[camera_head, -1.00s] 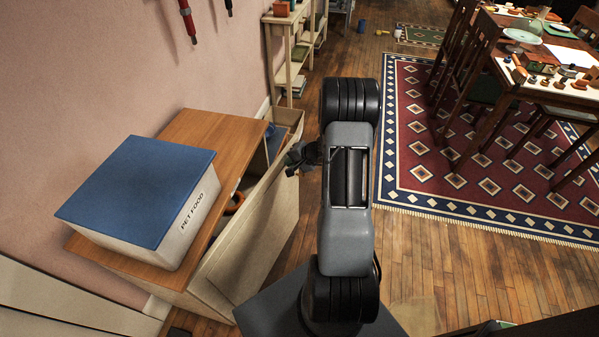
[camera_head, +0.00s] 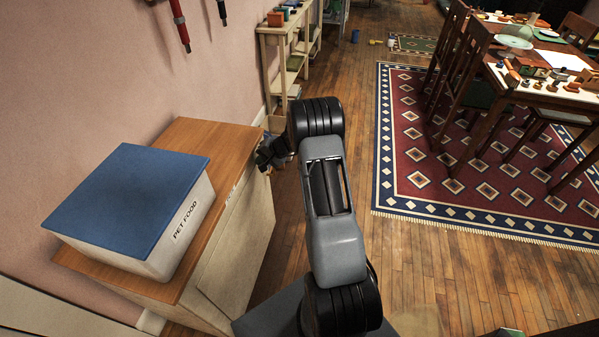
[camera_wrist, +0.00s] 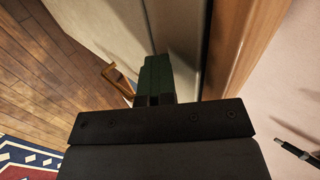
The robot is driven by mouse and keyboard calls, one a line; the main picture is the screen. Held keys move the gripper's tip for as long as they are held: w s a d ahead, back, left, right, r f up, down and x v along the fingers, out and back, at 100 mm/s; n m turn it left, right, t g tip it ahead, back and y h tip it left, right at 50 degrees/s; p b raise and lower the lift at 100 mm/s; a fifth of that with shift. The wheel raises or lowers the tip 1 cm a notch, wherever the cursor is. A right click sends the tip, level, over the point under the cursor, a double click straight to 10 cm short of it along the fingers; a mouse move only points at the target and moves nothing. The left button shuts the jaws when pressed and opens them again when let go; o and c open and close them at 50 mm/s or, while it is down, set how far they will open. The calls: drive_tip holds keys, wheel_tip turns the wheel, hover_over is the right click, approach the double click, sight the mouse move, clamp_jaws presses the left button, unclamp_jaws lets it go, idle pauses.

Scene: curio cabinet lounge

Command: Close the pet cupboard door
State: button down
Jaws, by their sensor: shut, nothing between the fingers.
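The pet cupboard has a wooden top (camera_head: 200,145) and stands against the pink wall. Its pale door (camera_head: 238,245) lies along the front, flush or nearly flush; I cannot tell whether a thin gap remains. The inside of the cupboard is hidden. My gripper (camera_head: 274,153) is shut and empty at the far end of the door. In the wrist view, my gripper (camera_wrist: 156,72) points along the pale door panel (camera_wrist: 182,30), close to or touching it. A brown handle (camera_wrist: 117,82) sticks out from the door just left of the fingers.
A white PET FOOD box (camera_head: 185,225) with a blue lid (camera_head: 130,195) sits on the cupboard. A cream shelf unit (camera_head: 285,65) stands beyond it. A patterned rug (camera_head: 450,160) and a dining table lie right. Wooden floor (camera_head: 430,265) is clear between.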

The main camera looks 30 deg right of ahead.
drive_tip(key=s+d+f+v, duration=0.1)
drive_tip(key=f+v, duration=0.1)
drive_tip(key=v, duration=1.1)
drive_tip(key=shift+s+b, duration=0.25)
drive_tip(key=shift+b, duration=0.2)
drive_tip(key=s+a+r+n+g+h+p, duration=0.1)
drive_tip(key=s+a+r+g+p, duration=0.15)
drive_tip(key=s, duration=0.35)
drive_tip(key=s+a+r+g+h+p, duration=0.1)
drive_tip(key=s+a+g, duration=0.2)
drive_tip(key=s+a, duration=0.15)
drive_tip(key=s+a+r+n+h+p, duration=0.1)
drive_tip(key=s+a+r+n+p, duration=0.1)
drive_tip(key=r, duration=0.5)
drive_tip(key=s+a+r+n+t+h+p, duration=0.1)
drive_tip(key=s+a+r+n+h+p, duration=0.1)
drive_tip(key=s+a+r, duration=0.4)
drive_tip(key=s+a+r+n+t+h+p, duration=0.1)
drive_tip(key=s+a+r+n+p, duration=0.3)
drive_tip(key=r, duration=0.4)
drive_tip(key=shift+s+h+p, duration=0.15)
drive_tip(key=shift+h+p, duration=0.15)
drive_tip(key=shift+p, duration=0.15)
